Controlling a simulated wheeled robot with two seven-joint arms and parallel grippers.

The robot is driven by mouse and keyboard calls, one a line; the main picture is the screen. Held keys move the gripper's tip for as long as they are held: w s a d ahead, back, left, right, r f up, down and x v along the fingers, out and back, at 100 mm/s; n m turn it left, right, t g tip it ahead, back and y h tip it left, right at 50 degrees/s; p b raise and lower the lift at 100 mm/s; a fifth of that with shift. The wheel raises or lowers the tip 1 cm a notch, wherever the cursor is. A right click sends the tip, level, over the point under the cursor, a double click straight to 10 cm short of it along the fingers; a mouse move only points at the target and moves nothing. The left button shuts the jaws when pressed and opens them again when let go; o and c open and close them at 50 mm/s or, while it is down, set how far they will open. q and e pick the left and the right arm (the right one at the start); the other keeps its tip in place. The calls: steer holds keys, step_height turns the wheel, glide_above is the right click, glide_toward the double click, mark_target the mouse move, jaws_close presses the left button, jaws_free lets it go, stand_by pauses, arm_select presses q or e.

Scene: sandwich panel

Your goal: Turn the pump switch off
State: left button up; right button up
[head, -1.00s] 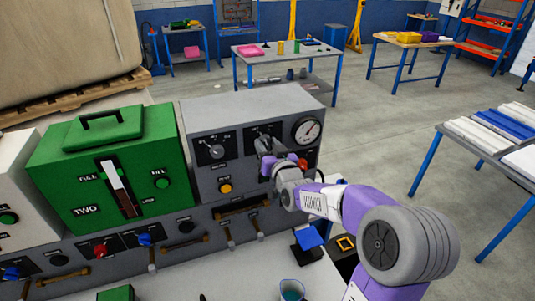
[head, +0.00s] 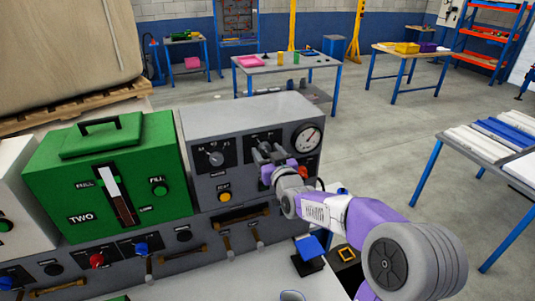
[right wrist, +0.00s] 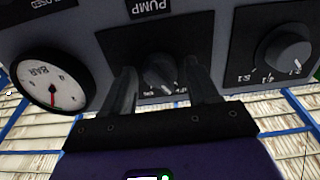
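The grey panel box (head: 200,185) carries the pump switch, a dark round knob (right wrist: 160,75) under the "PUMP" label in the right wrist view, which is upside down. In the head view my right gripper (head: 268,155) is at the box front and mostly hides the knob. In the right wrist view my right gripper (right wrist: 162,92) is open, with one finger on each side of the knob. Gaps show between fingers and knob; I cannot tell whether either touches it. My left gripper is not in view.
A round pressure gauge (head: 308,138) and a selector knob (head: 216,158) flank the pump switch. A yellow button (head: 224,196) sits below. A green box labelled "TWO" (head: 80,190) stands to the left. Handles and coloured knobs line the lower panel.

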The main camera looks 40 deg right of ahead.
steer(key=shift+o, duration=0.4)
steer(key=v, duration=0.7)
steer(key=shift+s+b, duration=0.25)
steer(key=shift+b, duration=0.1)
